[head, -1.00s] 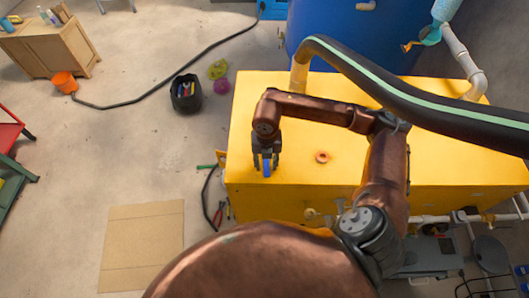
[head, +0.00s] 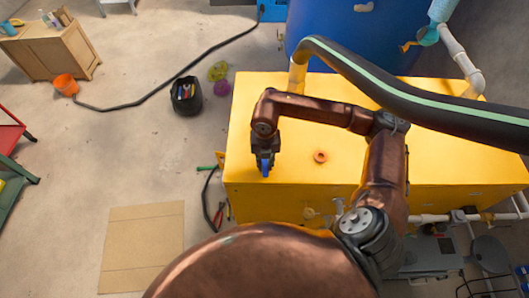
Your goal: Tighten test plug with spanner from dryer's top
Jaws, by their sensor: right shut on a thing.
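The yellow box (head: 390,150), which I take to be the dryer, fills the middle right of the head view. My right gripper (head: 264,167) reaches down over the left front part of its top. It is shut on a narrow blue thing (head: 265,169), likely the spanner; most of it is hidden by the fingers. An orange round fitting (head: 320,157) sits on the top to the right of the gripper, apart from it. I cannot tell which part is the test plug. My left gripper is not in view.
A thick black hose with a green stripe (head: 400,88) arches over the box. A blue tank (head: 350,40) stands behind. Red-handled pliers (head: 219,214) and a green-ended tool (head: 207,168) are at the box's left side. A cardboard sheet (head: 143,245) lies on the floor.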

